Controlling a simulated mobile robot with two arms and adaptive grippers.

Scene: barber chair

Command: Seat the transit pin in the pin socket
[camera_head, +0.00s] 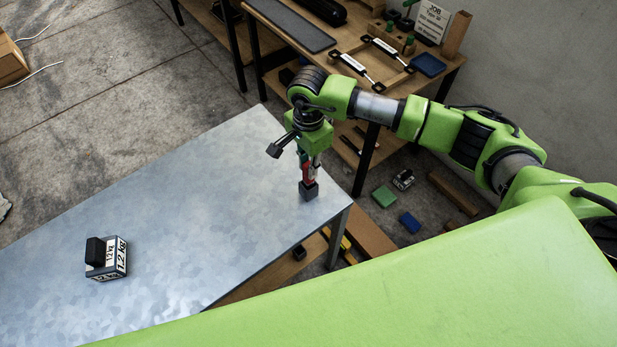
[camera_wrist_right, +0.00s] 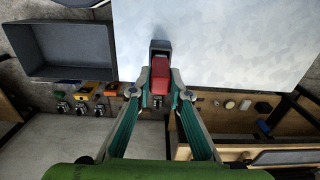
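The transit pin, which I take to be the red piece (camera_head: 308,173), stands about upright over the metal table (camera_head: 220,190), near its right corner. It also shows in the wrist view (camera_wrist_right: 160,73). A small dark grey block (camera_head: 308,191), likely the pin socket, is directly below it on the table and shows beyond the pin in the wrist view (camera_wrist_right: 160,47). My right gripper (camera_head: 309,160) has its fingers on both sides of the red piece and is shut on it. The pin's lower end meets the block; how deep it sits is hidden. My left gripper is not in view.
A dark weight marked 1.2 kg (camera_head: 107,261) sits on the table's left part. A wooden bench (camera_head: 345,60) with tools stands behind. A grey tray (camera_wrist_right: 62,74) shows left in the wrist view. Most of the metal tabletop is clear.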

